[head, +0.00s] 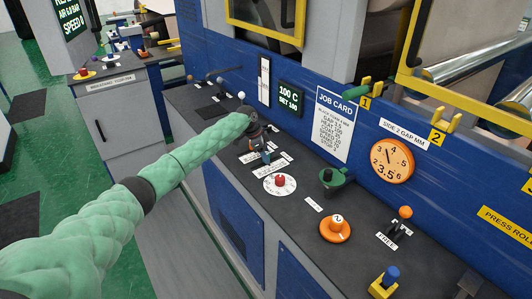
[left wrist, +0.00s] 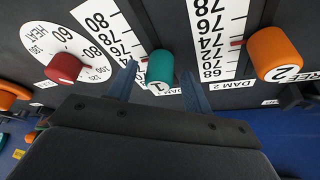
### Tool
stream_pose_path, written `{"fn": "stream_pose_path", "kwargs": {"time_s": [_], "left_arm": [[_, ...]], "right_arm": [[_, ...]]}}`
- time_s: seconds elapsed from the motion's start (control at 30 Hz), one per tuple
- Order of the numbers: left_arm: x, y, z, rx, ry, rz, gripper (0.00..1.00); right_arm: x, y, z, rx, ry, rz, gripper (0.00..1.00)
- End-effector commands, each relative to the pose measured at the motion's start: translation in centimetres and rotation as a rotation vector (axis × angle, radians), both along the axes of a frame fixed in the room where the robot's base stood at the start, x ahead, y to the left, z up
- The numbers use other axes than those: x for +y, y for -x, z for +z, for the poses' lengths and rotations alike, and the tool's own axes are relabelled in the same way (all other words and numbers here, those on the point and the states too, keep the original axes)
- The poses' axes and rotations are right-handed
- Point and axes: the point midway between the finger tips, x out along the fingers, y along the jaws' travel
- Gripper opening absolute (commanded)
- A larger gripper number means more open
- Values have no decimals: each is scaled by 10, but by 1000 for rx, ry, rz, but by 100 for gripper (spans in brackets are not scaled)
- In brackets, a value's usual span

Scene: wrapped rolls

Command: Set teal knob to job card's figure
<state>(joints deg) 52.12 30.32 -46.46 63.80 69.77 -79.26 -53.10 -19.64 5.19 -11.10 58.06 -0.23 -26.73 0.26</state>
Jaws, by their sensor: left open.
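The teal knob (left wrist: 160,68) shows in the left wrist view, above a tag marked 1 and beside the white DAM 1 scale (left wrist: 105,25). A small red marker sits by that scale's lower end; its exact reading is unclear. My left gripper (left wrist: 158,88) is open, one finger on each side of the knob, with gaps left. In the head view my left gripper (head: 264,150) is low over the console and hides the knob. The job card (head: 335,125) is on the blue panel; its lines are too small to read surely.
A white heat dial with a red knob (left wrist: 63,67) lies left of the teal knob, an orange knob (left wrist: 274,54) marked 2 right of it. In the head view, a green handle (head: 333,180) and an orange knob (head: 336,229) stand along the console (head: 255,205).

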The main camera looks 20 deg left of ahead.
Motion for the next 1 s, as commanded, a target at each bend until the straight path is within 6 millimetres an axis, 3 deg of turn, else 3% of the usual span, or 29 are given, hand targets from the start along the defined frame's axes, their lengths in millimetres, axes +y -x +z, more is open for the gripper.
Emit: {"fn": "stream_pose_path", "kwargs": {"time_s": [0.37,0.63,0.87,1.0], "left_arm": [[-2,-1,-6,-1,0,0,50],[-2,-1,-5,-1,0,0,1],[-4,-4,-6,-2,0,0,0],[-11,-13,-8,-3,0,0,0]], "right_arm": [[-2,5,-2,2,2,1,36],[-3,3,-2,0,2,0,36],[-4,3,-5,3,4,0,36],[10,-8,6,6,-6,-3,36]]}}
